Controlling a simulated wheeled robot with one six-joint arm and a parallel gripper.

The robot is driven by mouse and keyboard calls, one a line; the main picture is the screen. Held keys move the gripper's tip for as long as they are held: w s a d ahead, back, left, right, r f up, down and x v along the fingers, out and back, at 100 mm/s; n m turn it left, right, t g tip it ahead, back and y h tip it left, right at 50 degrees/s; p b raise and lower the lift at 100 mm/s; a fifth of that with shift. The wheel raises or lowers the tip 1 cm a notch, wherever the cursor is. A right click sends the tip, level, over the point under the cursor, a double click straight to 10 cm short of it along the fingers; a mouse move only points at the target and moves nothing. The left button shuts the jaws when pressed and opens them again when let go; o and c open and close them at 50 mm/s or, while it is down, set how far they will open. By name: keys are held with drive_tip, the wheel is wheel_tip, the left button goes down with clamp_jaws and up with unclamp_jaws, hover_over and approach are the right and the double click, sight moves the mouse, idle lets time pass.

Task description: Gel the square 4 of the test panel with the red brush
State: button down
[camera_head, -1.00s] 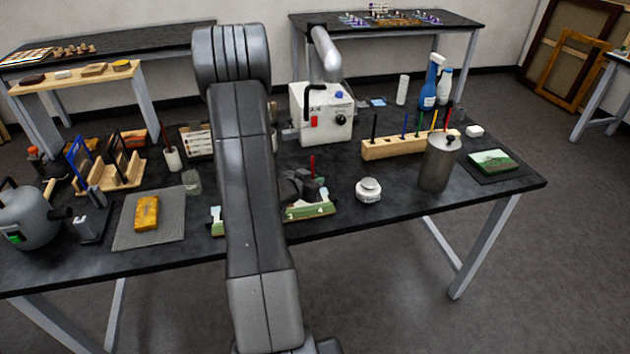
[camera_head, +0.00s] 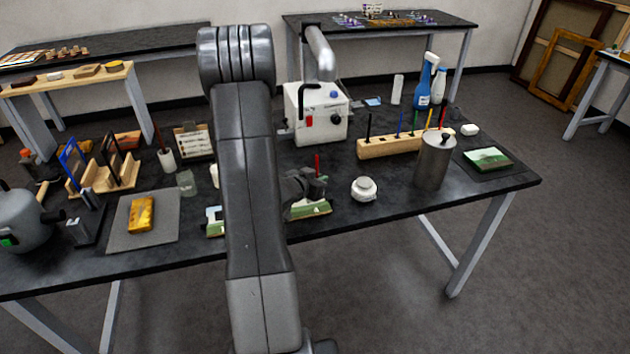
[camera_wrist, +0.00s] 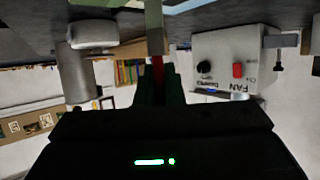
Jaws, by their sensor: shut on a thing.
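My gripper (camera_head: 306,187) is shut on a brush with a red handle (camera_head: 317,163). The handle stands up above the fingers in the head view and shows between them in the wrist view (camera_wrist: 158,75). The test panel (camera_head: 310,209) lies flat near the table's front edge, under and beside my gripper. My arm hides its middle; its left end (camera_head: 214,222) shows past the arm. In the wrist view a pale upright part lies beyond the fingers, towards the panel. I cannot tell whether the bristles touch the panel. The square numbers cannot be read.
A white lidded jar (camera_head: 364,189) stands right of the panel, then a steel canister (camera_head: 434,161). A wooden rack (camera_head: 388,146) holds several coloured handles, one red. A white fan box (camera_head: 318,114) stands behind. A yellow block lies on a grey mat (camera_head: 167,229) at left.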

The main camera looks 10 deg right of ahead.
drive_tip(key=shift+s+a+p, duration=0.1)
drive_tip(key=shift+a+p, duration=0.25)
drive_tip(key=shift+a, duration=0.95)
drive_tip(key=shift+d, duration=1.35)
drive_tip(key=shift+a, duration=1.3)
drive_tip(key=shift+d, duration=1.25)
drive_tip(key=shift+a, duration=0.1)
drive_tip(key=shift+a, duration=1.2)
